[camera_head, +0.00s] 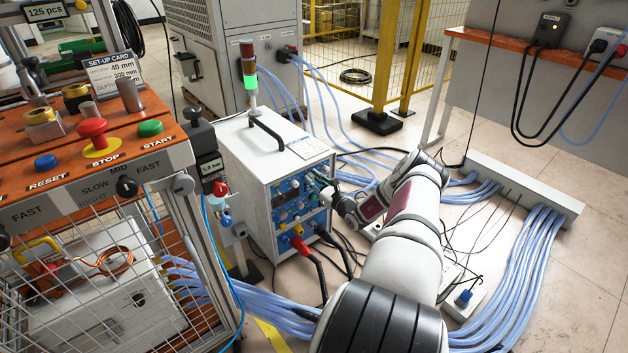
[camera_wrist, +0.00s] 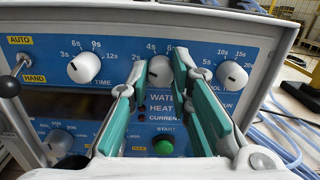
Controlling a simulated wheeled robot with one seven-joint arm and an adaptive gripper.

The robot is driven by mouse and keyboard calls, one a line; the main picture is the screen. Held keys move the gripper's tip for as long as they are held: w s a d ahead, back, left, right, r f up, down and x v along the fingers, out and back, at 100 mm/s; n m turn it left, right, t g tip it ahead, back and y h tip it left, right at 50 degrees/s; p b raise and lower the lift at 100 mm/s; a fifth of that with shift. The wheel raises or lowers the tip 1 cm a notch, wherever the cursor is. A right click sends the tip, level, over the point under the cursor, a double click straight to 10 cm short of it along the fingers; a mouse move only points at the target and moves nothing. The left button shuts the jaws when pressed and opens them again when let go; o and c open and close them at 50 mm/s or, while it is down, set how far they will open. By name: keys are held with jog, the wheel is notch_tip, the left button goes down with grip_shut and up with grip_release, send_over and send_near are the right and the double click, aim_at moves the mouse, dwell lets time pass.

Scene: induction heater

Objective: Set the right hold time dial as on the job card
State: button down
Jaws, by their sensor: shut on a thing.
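The heater's blue control panel (camera_wrist: 115,32) fills the wrist view. My gripper (camera_wrist: 159,64) has its green-padded fingers on either side of the white middle dial (camera_wrist: 159,75), shut on it. Marks 2s and 4s show around this dial; its other marks and name are partly hidden by the fingers. A left dial (camera_wrist: 84,68) has marks 3s to 12s and the word TIME. A right dial (camera_wrist: 231,75) has marks 5s to 20s, with COOL below. In the head view my gripper (camera_head: 327,192) is at the heater's (camera_head: 262,140) front. A sheet (camera_head: 303,150) lies on the heater, too small to read.
A green START button (camera_wrist: 163,146) and a lower dial (camera_wrist: 58,142) sit below the fingers. An AUTO/HAND lever (camera_wrist: 10,82) is at the left. Blue hoses (camera_head: 520,270) and black cables lie on the floor. A bench with a set-up card (camera_head: 115,75) stands left.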

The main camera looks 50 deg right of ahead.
jog(key=c, duration=1.4)
grip_release()
jog(key=shift+c, duration=0.2)
jog(key=v, duration=1.2)
